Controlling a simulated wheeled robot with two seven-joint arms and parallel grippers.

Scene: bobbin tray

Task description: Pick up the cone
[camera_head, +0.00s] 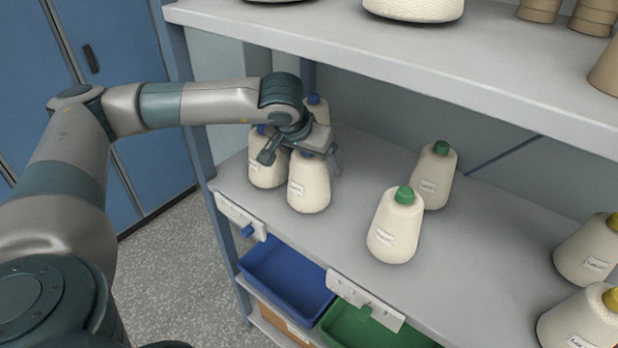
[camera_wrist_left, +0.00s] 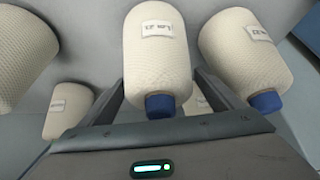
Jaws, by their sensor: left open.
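Three cream yarn cones with blue tips stand at the left end of the middle shelf: a front cone (camera_head: 308,187), a left cone (camera_head: 266,173) and a back cone (camera_head: 319,112). My left gripper (camera_head: 308,156) is open above the front cone, partly covering its top. In the left wrist view, a blue-tipped labelled cone (camera_wrist_left: 156,62) lies between the spread fingers (camera_wrist_left: 162,95). Another blue-tipped cone (camera_wrist_left: 248,55) is just right of the right finger. I cannot tell whether the fingers touch the cone. My right gripper is out of view.
Green-tipped cones (camera_head: 395,232) (camera_head: 434,182) stand right of the blue group, and yellow-tipped cones (camera_head: 588,250) at the far right. The upper shelf (camera_head: 420,50) overhangs. A blue bin (camera_head: 285,275) and green bin (camera_head: 360,330) sit below. Shelf space between groups is clear.

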